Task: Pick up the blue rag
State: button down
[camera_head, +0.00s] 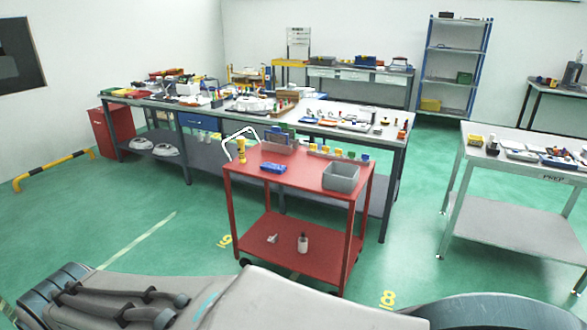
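A small blue folded thing, which looks like the blue rag (273,168), lies on the top shelf of the red cart (300,185), left of the middle. A yellow bottle or tube (241,149) stands to its left, and a grey bin (341,177) sits to its right on the same shelf. My gripper is not in view. Parts of my own arm and body fill the bottom of the view, apart from the cart.
A long workbench (340,124) crowded with tools and parts stands behind the cart. A second table (505,170) is at the right. Green floor (170,225) is clear left of the cart.

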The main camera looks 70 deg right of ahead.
aim_at(270, 167)
jog(key=z, duration=1.8)
jog(key=k, duration=0.35)
jog(key=u, duration=1.05)
jog(key=i, duration=1.75)
jog(key=z, duration=0.3)
jog(key=i, duration=1.7)
jog(key=z, duration=1.35)
jog(key=i, duration=0.95)
jog(key=z, duration=1.15)
jog(key=i, duration=0.4)
jog(key=z, duration=0.2)
